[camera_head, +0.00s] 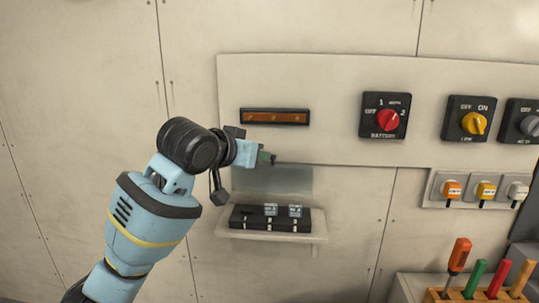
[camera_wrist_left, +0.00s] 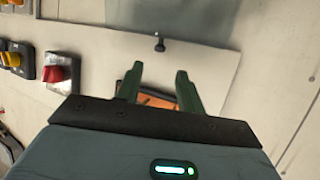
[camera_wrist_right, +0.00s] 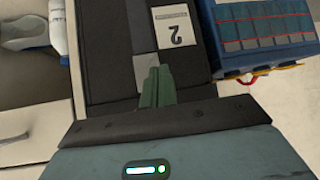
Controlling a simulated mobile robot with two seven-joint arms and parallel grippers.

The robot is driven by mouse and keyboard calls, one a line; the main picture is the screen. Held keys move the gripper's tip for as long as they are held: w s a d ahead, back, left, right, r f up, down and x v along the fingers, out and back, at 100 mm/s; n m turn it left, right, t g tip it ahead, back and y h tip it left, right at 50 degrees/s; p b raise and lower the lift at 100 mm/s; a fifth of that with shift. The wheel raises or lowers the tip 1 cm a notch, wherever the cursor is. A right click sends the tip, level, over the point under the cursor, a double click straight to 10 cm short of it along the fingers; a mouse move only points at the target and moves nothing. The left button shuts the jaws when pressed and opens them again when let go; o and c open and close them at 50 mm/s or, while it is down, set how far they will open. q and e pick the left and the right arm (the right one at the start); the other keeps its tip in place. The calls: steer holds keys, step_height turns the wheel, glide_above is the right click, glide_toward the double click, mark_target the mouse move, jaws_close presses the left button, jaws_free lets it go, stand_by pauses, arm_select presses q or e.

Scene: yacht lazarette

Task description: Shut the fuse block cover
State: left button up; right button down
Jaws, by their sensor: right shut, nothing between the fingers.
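The fuse block (camera_head: 270,218) is a black block with several fuses, sitting on a small light shelf low on the wall. Its clear greyish cover (camera_head: 285,180) stands up open against the wall behind it. In the left wrist view the cover (camera_wrist_left: 190,14) shows at the top, with a small black knob (camera_wrist_left: 159,42) at its edge. My left gripper (camera_head: 268,158) is near the cover's upper edge; in its own wrist view the open fingers (camera_wrist_left: 159,70) hold nothing, and the knob lies beyond their tips. My right gripper (camera_wrist_right: 157,75) is shut and empty, outside the head view.
An orange-brown bar (camera_head: 275,117) is mounted above the cover. The red battery switch (camera_head: 387,121) and yellow switch (camera_head: 474,123) are to the right. A tool rack (camera_head: 445,296) stands lower right. Below my right gripper are a dark case labelled 2 (camera_wrist_right: 120,50) and a blue box (camera_wrist_right: 262,35).

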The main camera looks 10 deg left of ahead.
mark_target(268, 166)
arm_select(q)
steer(key=shift+x, duration=3.85)
steer(key=shift+d, duration=0.1)
jaws_close()
